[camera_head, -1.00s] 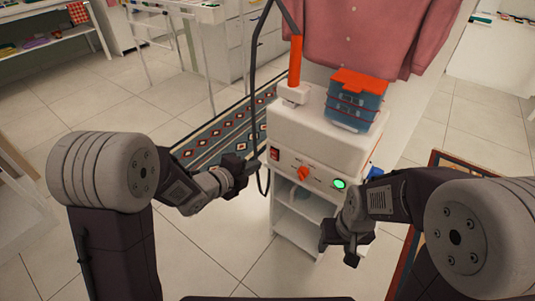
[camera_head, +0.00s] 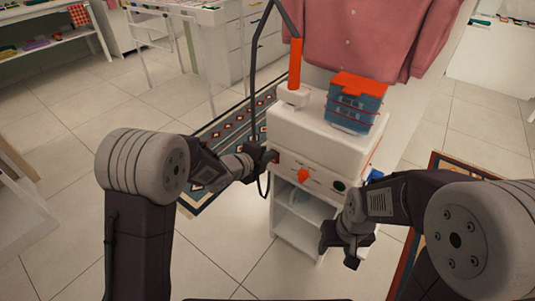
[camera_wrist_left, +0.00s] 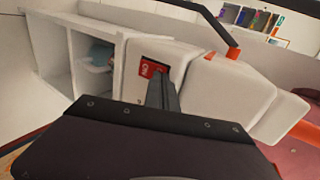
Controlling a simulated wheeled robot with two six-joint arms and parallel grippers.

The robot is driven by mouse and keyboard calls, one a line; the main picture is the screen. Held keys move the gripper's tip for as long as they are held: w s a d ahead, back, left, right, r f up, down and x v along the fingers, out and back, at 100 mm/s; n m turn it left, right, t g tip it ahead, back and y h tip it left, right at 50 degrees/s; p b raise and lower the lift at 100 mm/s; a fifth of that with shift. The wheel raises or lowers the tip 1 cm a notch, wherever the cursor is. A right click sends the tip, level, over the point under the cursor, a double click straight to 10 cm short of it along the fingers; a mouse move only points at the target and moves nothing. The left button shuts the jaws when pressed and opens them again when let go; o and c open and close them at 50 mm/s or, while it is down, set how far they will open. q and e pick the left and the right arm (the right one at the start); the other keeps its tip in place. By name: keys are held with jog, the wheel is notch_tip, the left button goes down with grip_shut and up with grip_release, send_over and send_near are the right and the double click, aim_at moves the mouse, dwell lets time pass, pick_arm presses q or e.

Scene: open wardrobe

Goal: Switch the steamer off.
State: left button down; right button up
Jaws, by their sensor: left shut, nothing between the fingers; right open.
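The steamer (camera_head: 315,142) is a white box on a white stand, with an orange knob (camera_head: 303,175) and a round lamp (camera_head: 339,186), now dark, on its front. Its red switch (camera_wrist_left: 147,69) shows in the left wrist view, just beyond my fingertips; in the head view my gripper mostly covers it. My left gripper (camera_head: 270,156) is shut and empty, its tip at the switch, touching or nearly so. My right gripper (camera_head: 340,249) is open and empty, below and in front of the steamer's right side.
A blue tank with an orange lid (camera_head: 355,103) and an orange-handled upright part (camera_head: 294,70) sit on top of the steamer. A dark hose (camera_head: 254,100) hangs at its left, close to my left gripper. A pink shirt (camera_head: 365,35) hangs behind.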

jog(key=shift+f, duration=0.1)
jog(key=shift+r+p, duration=0.5)
jog(key=shift+r, duration=0.1)
